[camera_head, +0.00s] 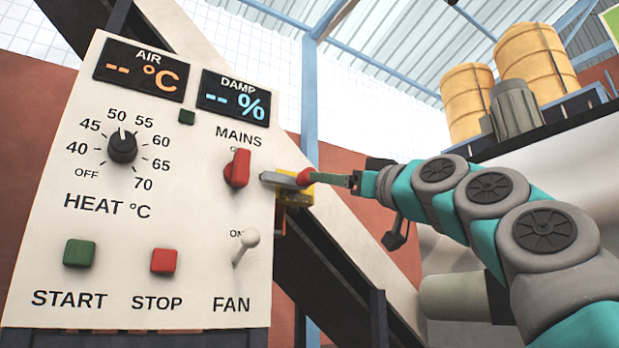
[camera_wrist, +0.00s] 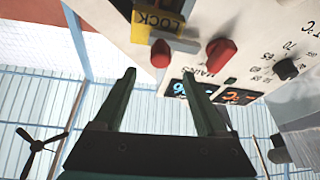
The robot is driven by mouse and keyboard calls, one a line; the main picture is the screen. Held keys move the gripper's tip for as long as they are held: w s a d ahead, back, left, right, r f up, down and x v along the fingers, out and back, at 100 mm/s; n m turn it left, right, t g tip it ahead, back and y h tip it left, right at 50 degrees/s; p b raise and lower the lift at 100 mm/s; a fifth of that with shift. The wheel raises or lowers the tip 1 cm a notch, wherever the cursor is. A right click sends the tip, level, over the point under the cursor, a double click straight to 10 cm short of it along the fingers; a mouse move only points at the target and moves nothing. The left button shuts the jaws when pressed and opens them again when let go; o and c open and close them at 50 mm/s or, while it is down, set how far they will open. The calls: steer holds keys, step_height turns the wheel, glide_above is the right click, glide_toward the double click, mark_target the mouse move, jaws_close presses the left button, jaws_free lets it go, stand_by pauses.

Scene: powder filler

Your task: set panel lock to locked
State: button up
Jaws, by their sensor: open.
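The panel lock is a yellow block (camera_head: 299,196) at the panel's right edge, with a red knob (camera_head: 307,177) and a grey bar (camera_head: 282,180) pointing left. In the wrist view the yellow block (camera_wrist: 166,22) bears the word LOCK. There the red knob (camera_wrist: 160,53) lies just beyond the gap between my fingertips, and the grey bar (camera_wrist: 178,44) runs sideways from near it. My gripper (camera_wrist: 158,76) is open with nothing between its fingers. In the head view my gripper (camera_head: 338,180) reaches in from the right; its fingers are partly hidden at the knob, so contact is unclear.
The white control panel (camera_head: 190,200) carries the red MAINS handle (camera_head: 238,169), close left of the lock. The FAN toggle (camera_head: 247,246), HEAT dial (camera_head: 122,146), green START button (camera_head: 79,253) and red STOP button (camera_head: 164,261) are farther off. Right of the panel is a sloping beam.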

mark_target(311, 183)
steer(key=p+x, duration=0.4)
steer(key=x, duration=0.3)
steer(key=shift+w+a+r, duration=0.2)
steer(key=shift+w+a, duration=0.05)
steer(key=shift+w, duration=0.05)
steer(key=shift+f, duration=0.1)
jaws_close()
stand_by(0.3)
stand_by(0.9)
